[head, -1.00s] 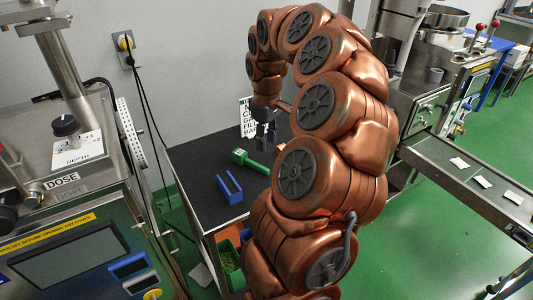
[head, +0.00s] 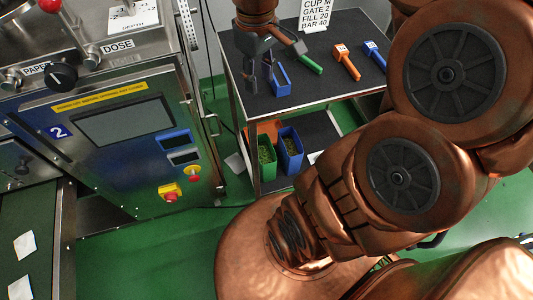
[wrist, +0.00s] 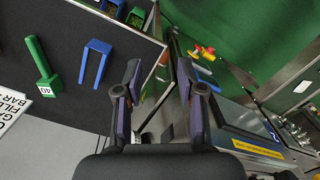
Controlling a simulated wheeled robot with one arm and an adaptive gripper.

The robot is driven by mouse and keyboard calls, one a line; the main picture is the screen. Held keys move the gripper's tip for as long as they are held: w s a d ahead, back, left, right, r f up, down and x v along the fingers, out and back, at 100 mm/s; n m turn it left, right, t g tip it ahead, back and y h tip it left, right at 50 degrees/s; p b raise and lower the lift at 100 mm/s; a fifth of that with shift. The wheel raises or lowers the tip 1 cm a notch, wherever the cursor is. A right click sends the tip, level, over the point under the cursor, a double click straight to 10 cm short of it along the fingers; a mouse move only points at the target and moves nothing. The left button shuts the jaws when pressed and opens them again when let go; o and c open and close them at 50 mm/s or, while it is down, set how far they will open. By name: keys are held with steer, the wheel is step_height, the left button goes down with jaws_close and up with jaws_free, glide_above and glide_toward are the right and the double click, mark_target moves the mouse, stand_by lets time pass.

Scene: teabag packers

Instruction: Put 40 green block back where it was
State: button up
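The green block (wrist: 42,66), shaped like a handled bar with a white "40" label on one end, lies on the black table top (wrist: 80,20).
An orange block (head: 346,62) and a blue block (head: 374,54) lie further right on the table. A white sign (head: 316,15) stands at the back. Green and blue bins (head: 291,150) sit on the lower shelf. A steel machine (head: 120,115) stands left.

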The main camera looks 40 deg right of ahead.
steer(key=s+a+f, duration=0.2)
steer(key=s+a, duration=0.1)
steer(key=s, duration=0.1)
steer(key=s+a+f+m, duration=0.1)
steer(key=s+a, duration=0.2)
steer(key=s, duration=0.2)
steer(key=s+a+f+m+g, duration=0.1)
steer(key=s+a+f, duration=0.1)
steer(key=s, duration=0.3)
steer(key=shift+a+f, duration=0.35)
steer(key=shift+a, duration=0.05)
steer(key=shift+r, duration=0.15)
step_height(320, 180, up, 4)
steer(key=p, duration=0.4)
